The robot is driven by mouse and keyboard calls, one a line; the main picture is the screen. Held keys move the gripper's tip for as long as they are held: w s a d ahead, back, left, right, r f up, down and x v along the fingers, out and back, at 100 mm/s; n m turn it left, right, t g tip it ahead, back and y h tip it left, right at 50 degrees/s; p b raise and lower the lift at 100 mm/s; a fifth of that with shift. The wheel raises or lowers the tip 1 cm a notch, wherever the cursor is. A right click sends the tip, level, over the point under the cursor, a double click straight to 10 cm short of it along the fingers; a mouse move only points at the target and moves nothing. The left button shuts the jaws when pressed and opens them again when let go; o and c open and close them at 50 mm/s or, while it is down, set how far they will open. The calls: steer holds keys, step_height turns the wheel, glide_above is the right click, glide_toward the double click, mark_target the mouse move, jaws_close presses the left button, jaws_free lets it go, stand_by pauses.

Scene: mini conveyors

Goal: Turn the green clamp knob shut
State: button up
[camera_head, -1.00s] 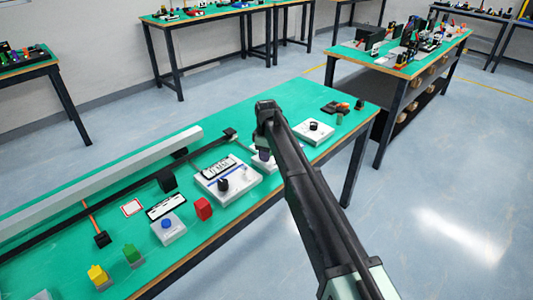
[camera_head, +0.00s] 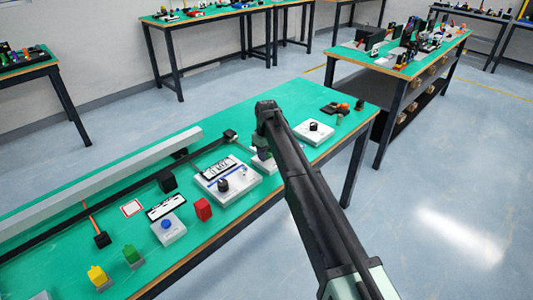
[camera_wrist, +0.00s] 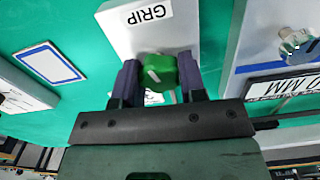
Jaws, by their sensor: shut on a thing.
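The green clamp knob (camera_wrist: 160,72) shows in the wrist view, on a white plate labelled GRIP (camera_wrist: 145,30). It carries a pale pointer mark that is slanted in that view. My gripper (camera_wrist: 160,80) has its two purple fingers on either side of the knob and is shut on it. In the head view my gripper (camera_head: 264,152) is down at the clamp's white base (camera_head: 268,168), beyond my dark arm. The knob itself is hidden there.
A white box with a black knob and a display (camera_head: 240,187) stands just left of my gripper. Another white box with a black knob (camera_head: 314,138) stands to the right. A red block (camera_head: 203,209) and a blue-button box (camera_head: 170,234) are farther left on the green table.

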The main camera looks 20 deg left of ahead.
steer(key=m, duration=0.5)
steer(key=shift+m, duration=0.3)
steer(key=m, duration=0.5)
steer(key=shift+d, duration=0.1)
steer(key=shift+m, duration=0.3)
steer(key=o, duration=0.9)
steer(key=shift+o, duration=0.2)
step_height(320, 180, up, 11)
steer(key=p, duration=1)
steer(key=shift+p, duration=0.4)
